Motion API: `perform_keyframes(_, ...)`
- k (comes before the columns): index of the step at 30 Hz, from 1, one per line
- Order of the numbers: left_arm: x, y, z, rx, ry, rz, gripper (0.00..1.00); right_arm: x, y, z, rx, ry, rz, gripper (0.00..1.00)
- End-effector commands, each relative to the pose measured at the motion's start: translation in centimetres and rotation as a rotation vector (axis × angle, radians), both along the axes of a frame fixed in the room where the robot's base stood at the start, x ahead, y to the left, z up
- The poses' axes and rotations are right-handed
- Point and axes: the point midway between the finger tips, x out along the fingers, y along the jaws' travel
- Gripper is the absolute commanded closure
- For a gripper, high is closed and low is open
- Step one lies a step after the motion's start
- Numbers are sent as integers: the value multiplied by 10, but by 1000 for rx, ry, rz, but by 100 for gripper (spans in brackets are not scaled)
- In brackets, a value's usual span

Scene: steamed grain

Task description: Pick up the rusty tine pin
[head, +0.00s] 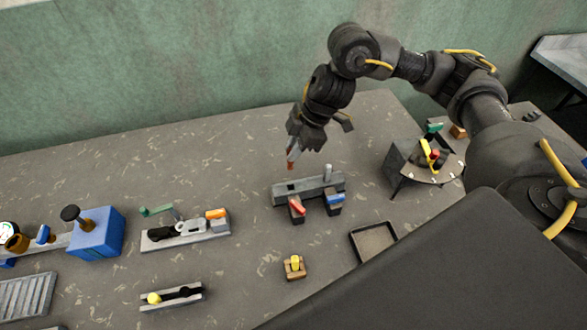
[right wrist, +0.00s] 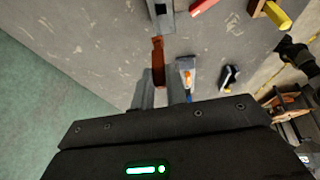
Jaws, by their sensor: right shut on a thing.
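The rusty tine pin (right wrist: 158,62) is a reddish-brown bar. In the right wrist view it stands out from between the two fingertips. My right gripper (head: 292,153) is shut on it and holds it pointing down, above the back left of a grey slotted block (head: 285,198). The pin's lower end (head: 291,165) shows reddish below the fingers and appears clear of the block. The block also shows in the right wrist view (right wrist: 161,14). The pin's upper part is hidden by the fingers. My left gripper cannot be made out in either view.
Red (head: 297,207) and blue (head: 335,198) handled parts sit at the block's front. An empty dark tray (head: 353,246) and a yellow-topped wooden block (head: 301,270) stand nearer. A grey fixture (head: 157,243) and blue box (head: 97,237) are left. Bare table lies behind the block.

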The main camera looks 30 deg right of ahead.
Motion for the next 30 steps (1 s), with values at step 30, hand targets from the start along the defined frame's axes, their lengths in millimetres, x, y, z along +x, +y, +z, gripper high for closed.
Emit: perform_keyframes(30, 0, 0, -17, 0, 0, 0, 64, 0, 0, 155, 0, 2, 1, 100)
